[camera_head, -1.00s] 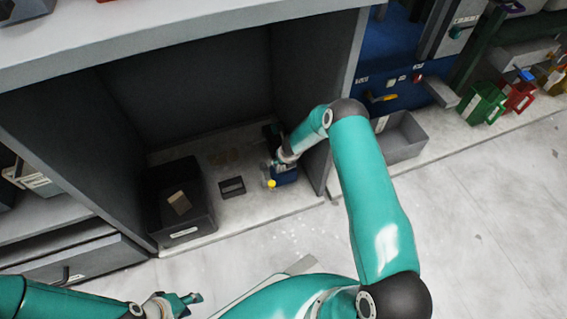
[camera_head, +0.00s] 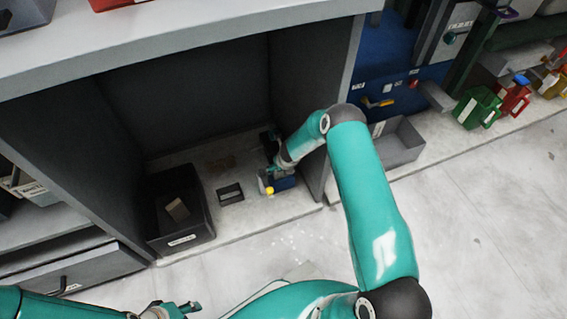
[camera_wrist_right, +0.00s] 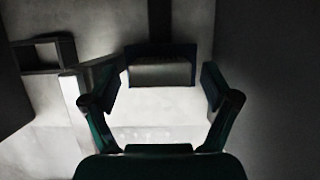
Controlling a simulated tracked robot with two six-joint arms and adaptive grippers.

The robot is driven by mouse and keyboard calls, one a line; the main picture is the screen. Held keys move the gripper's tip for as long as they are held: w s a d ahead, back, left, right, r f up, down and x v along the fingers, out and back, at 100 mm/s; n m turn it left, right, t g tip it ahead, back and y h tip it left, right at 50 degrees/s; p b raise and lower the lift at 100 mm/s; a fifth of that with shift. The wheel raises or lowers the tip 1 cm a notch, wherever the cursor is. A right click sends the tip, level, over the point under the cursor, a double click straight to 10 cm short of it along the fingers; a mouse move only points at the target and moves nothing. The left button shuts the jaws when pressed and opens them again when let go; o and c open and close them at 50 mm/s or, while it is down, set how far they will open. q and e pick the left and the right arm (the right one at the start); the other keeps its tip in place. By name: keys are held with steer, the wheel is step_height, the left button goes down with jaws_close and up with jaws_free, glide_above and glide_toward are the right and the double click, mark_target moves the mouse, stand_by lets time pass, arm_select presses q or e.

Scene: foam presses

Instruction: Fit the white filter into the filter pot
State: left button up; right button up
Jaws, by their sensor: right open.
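My right gripper (camera_head: 270,174) reaches into the open bay, close over a blue box-like thing (camera_head: 284,184) with a yellow knob (camera_head: 269,191). In the right wrist view my right gripper (camera_wrist_right: 160,88) is open. A dark block with a paler grey face (camera_wrist_right: 160,72) lies ahead between its fingers; I cannot tell whether they touch it. I cannot pick out the white filter for certain, nor tell which thing is the filter pot. My left gripper (camera_head: 184,307) is at the bottom edge, outside the bay; its jaw opening is unclear.
A dark bin (camera_head: 180,240) with a tan block (camera_head: 177,210) stands left in the bay. A small dark frame (camera_head: 230,193) lies between bin and blue thing. The bay's right wall (camera_head: 340,100) is close to my right arm. A grey tray (camera_head: 400,145) stands outside, right.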

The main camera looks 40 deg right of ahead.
steer(key=d+p+v, duration=0.1)
steer(key=p+v, duration=0.1)
steer(key=v, duration=0.8)
steer(key=s+a+r+m+g+y, duration=0.1)
steer(key=s+a+m+y, duration=0.1)
steer(key=s+a+m, duration=1)
steer(key=s+a+r+m+g+y, duration=0.1)
steer(key=s+a+m+g+y, duration=0.1)
steer(key=s+a+m, duration=1)
steer(key=m+y, duration=0.1)
steer(key=m, duration=1)
steer(key=shift+s+m+g, duration=0.25)
steer(key=shift+m+g, duration=0.05)
steer(key=shift+r, duration=0.1)
